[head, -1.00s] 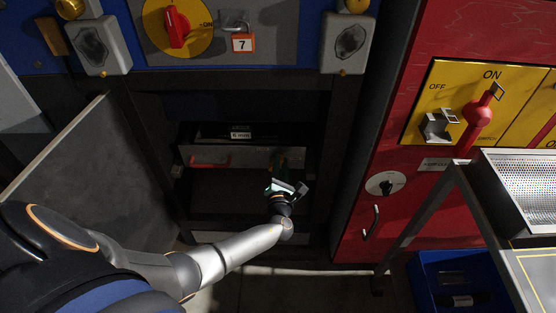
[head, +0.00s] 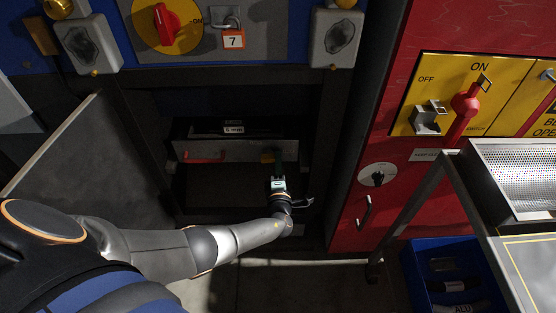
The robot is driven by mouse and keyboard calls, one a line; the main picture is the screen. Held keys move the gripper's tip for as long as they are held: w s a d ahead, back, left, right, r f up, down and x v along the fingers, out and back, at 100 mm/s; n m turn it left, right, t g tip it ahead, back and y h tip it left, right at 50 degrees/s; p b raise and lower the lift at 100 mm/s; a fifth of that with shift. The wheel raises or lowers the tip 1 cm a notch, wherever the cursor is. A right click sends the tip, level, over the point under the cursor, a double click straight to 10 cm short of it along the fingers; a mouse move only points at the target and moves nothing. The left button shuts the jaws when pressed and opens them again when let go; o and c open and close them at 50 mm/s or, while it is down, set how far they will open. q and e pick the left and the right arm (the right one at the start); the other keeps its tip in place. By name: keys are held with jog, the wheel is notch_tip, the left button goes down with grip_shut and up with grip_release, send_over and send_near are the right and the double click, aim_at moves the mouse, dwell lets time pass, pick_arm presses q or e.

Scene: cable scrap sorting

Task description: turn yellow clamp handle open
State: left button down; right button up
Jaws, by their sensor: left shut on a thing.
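The yellow clamp handle (head: 267,157) shows as a small dark yellow patch at the right end of the grey box front in the open cabinet, partly hidden and in shadow. My left gripper (head: 279,166) reaches into the cabinet from below and is at this handle, shut on it. The fingertips are dark and small, so the exact grip is hard to see. A red handle (head: 204,157) sits at the left end of the same grey front (head: 235,149). My right gripper is not in view.
The open cabinet door (head: 95,160) stands on the left. A red panel with a red switch lever (head: 466,104) is on the right. A metal-framed table with a perforated tray (head: 515,175) and a blue bin (head: 448,280) stand at the lower right.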

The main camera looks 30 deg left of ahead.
pick_arm(q)
jog(key=shift+f+m, duration=0.15)
jog(key=shift+m, duration=0.35)
jog(key=c, duration=0.8)
grip_release()
jog(key=shift+p+v, duration=2.15)
jog(key=shift+v, duration=4.15)
